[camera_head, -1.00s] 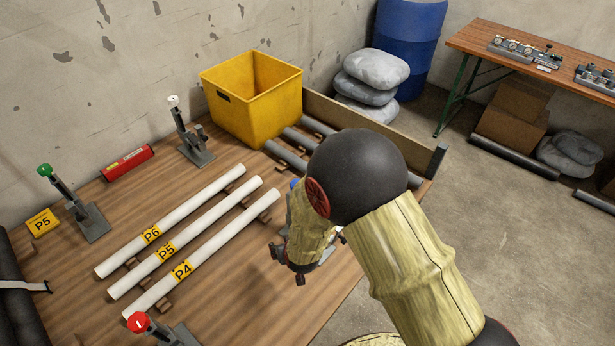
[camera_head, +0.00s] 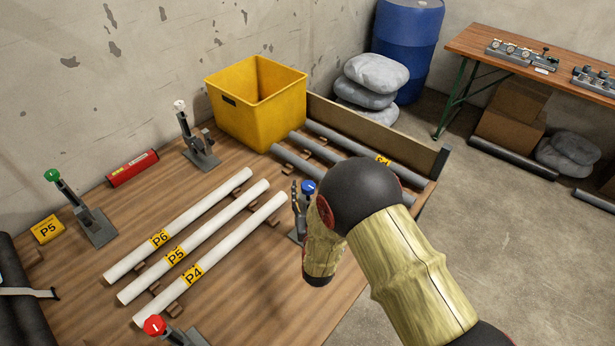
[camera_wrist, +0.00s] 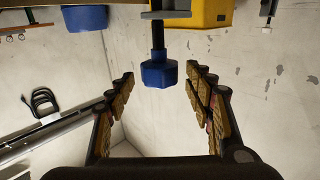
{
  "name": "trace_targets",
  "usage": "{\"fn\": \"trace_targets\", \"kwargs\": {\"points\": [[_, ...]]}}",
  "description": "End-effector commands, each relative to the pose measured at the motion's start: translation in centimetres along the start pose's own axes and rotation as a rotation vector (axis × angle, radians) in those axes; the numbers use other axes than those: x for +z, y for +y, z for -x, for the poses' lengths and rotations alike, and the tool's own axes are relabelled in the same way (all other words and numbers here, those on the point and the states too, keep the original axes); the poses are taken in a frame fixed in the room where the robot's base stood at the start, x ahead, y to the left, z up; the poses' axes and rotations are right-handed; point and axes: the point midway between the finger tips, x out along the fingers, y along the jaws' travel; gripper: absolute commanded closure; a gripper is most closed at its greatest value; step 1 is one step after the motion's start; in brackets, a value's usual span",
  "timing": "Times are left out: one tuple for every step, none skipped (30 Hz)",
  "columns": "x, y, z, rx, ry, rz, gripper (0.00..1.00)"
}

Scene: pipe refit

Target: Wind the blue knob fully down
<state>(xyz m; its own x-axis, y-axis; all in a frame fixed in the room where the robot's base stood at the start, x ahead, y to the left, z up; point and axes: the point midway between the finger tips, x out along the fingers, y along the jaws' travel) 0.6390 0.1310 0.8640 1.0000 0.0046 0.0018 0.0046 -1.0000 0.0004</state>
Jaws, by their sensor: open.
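The blue knob (camera_head: 308,186) tops a grey clamp stand near the table's right edge, partly hidden behind my arm. In the wrist view the blue knob (camera_wrist: 159,72) hangs on a dark threaded stem, as the picture is upside down. My gripper (camera_wrist: 160,74) is open and empty, its padded fingers to either side of the knob with gaps on both sides. I cannot tell how deep the knob sits between them. In the head view only some of my gripper's dark fingers (camera_head: 295,196) show, just left of the knob.
White pipes P6 (camera_head: 205,218), P5 (camera_head: 215,230) and P4 (camera_head: 240,238) lie left of the knob. Stands with green (camera_head: 52,175), white (camera_head: 179,105) and red (camera_head: 154,325) knobs stand around them. A yellow bin (camera_head: 255,110) and grey pipes (camera_head: 355,148) are behind.

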Motion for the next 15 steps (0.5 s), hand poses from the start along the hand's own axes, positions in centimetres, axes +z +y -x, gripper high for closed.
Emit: {"fn": "trace_targets", "kwargs": {"points": [[0.1, 0.0, -0.9, 0.001, 0.002, -0.001, 0.47], [0.1, 0.0, -1.4, 0.001, 0.002, -0.001, 0.47], [0.2, 0.0, -2.0, 0.001, 0.001, -0.001, 0.47], [0.2, 0.1, -2.5, 0.001, 0.001, -0.001, 0.47], [0.2, 0.1, -3.0, 0.001, 0.001, -0.002, 0.47], [0.1, 0.1, -3.6, 0.001, 0.002, -0.001, 0.47], [0.2, 0.1, -4.0, 0.001, 0.001, -0.001, 0.47], [0.2, 0.0, -4.3, 0.001, -0.001, 0.000, 0.47], [0.2, 0.0, -4.8, 0.000, -0.001, 0.000, 0.47], [0.2, 0.0, -5.1, 0.000, 0.000, 0.000, 0.47], [0.1, 0.0, -5.4, 0.000, 0.001, 0.000, 0.47], [0.1, 0.0, -5.7, 0.000, 0.000, 0.000, 0.47], [0.1, 0.0, -5.9, -0.001, -0.001, 0.000, 0.47], [0.1, 0.0, -6.0, -0.001, -0.002, 0.000, 0.47], [0.1, 0.0, -6.2, -0.001, -0.002, 0.000, 0.47]]}}
